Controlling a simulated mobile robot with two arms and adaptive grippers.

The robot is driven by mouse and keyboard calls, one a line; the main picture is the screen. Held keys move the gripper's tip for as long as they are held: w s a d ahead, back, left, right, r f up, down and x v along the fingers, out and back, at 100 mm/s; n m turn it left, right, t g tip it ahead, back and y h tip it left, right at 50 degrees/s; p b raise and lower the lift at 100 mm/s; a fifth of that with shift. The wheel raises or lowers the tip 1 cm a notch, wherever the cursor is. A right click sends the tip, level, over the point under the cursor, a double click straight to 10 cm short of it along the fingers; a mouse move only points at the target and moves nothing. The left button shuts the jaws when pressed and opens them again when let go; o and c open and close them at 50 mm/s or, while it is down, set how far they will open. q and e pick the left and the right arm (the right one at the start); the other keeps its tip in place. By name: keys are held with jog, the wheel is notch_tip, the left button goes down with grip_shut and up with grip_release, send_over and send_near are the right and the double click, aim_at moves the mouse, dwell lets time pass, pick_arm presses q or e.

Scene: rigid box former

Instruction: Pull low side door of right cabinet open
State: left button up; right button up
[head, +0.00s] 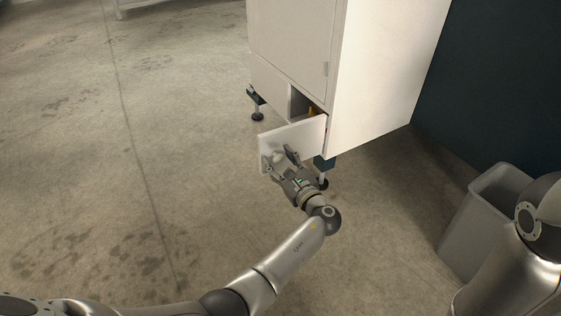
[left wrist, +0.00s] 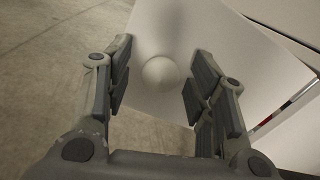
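The white cabinet (head: 385,75) stands on dark feet at the top centre of the head view. Its small low door (head: 309,135) is swung out from the front, with a dark opening beside it. A round pale knob (left wrist: 160,74) on the door face (left wrist: 215,40) shows in the left wrist view. My left gripper (head: 278,159) is at the door's outer face. In the left wrist view its fingers (left wrist: 155,85) are spread either side of the knob, with gaps on both sides. My right gripper is not in view; only my right arm shows at lower right.
A grey bin (head: 470,225) stands on the floor right of the cabinet, near my right arm. A dark wall (head: 500,90) is behind it. The closed larger door (head: 290,40) is above the low one. The concrete floor at left is clear.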

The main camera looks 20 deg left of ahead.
pick_arm(q)
jog(key=shift+r, duration=0.2)
notch_tip(320, 180, up, 10)
jog(key=shift+f, duration=0.2)
dwell(0.3)
dwell(0.3)
